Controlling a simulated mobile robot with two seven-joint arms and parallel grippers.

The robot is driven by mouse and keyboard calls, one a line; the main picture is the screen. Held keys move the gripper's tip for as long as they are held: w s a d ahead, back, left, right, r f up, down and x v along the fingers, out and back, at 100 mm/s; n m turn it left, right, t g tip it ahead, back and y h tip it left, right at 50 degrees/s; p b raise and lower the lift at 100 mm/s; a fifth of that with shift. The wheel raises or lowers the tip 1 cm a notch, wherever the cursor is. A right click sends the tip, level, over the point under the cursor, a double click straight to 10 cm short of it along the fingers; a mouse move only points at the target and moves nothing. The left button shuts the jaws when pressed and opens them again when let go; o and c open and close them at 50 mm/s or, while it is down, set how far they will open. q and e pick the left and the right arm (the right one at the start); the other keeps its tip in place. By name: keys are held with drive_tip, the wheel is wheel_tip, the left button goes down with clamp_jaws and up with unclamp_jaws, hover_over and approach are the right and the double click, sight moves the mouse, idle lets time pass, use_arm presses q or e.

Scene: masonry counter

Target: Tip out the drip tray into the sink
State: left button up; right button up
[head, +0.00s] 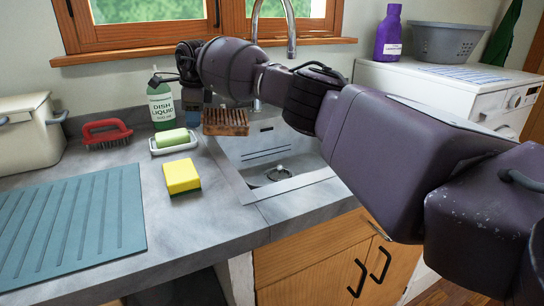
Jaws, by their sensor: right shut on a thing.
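My right arm reaches in from the right across the sink. My right gripper (194,97) is at the sink's back left edge, its fingers partly hidden by my wrist. It is shut on a small brown slatted piece, which I take to be the drip tray (226,122). The tray hangs over the left part of the sink, with its ribbed face toward me; its exact tilt is hard to tell. The grey sink (291,184) is below, with its drain in view and no liquid that I can make out. My left gripper is not in view.
Left of the sink are a yellow sponge (182,177), a soap dish with green soap (173,141), a dish liquid bottle (161,107) and a red brush (106,132). A ridged teal mat (72,222) covers the front left. The faucet (291,30) arches behind the sink.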

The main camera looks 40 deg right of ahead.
drive_tip(key=shift+w+a+f+g+b, duration=0.15)
drive_tip(key=shift+w+g+b, duration=0.25)
drive_tip(key=shift+b, duration=0.5)
drive_tip(key=shift+w+a+f+g+b, duration=0.15)
drive_tip(key=shift+w+g+b, duration=0.25)
drive_tip(key=shift+b, duration=0.5)
drive_tip(key=shift+w+r+h+b, duration=0.2)
drive_tip(key=shift+r+h+b, duration=0.1)
drive_tip(key=shift+r+b, duration=0.1)
drive_tip(key=shift+r, duration=0.1)
